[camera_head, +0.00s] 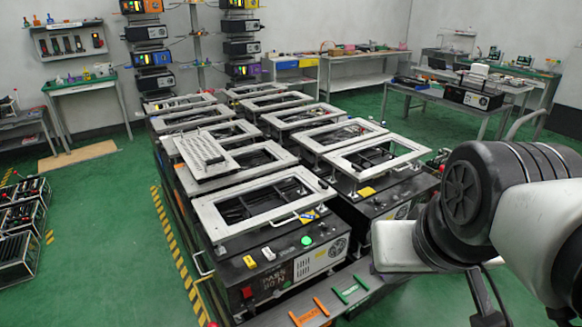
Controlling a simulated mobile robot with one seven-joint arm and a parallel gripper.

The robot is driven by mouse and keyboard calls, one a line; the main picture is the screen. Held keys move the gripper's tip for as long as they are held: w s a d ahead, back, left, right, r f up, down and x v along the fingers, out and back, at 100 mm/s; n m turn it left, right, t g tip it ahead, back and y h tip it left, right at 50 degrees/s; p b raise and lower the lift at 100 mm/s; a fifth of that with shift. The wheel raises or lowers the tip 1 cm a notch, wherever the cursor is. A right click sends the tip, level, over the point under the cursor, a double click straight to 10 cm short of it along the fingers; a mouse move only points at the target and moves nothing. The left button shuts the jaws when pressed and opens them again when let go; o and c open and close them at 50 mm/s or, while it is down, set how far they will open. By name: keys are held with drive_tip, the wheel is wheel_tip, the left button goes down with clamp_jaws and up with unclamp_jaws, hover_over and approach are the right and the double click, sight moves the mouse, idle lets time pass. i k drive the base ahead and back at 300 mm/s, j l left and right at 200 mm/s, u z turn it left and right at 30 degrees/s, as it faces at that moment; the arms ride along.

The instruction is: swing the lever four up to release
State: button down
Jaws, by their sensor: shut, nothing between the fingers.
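Two rows of black fixtures with pale rectangular top frames fill the middle of the floor. The nearest right fixture (372,208) has a yellow label (366,191). I cannot make out a number four or tell which part is lever four. My arm crosses the right side; my gripper is not in view.
A strip in front holds orange bars (309,312) and green bars (350,288). Black units (20,218) stand at the far left. Benches (450,92) stand at the back right.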

sight(212, 325)
drive_tip(key=u, duration=1.3)
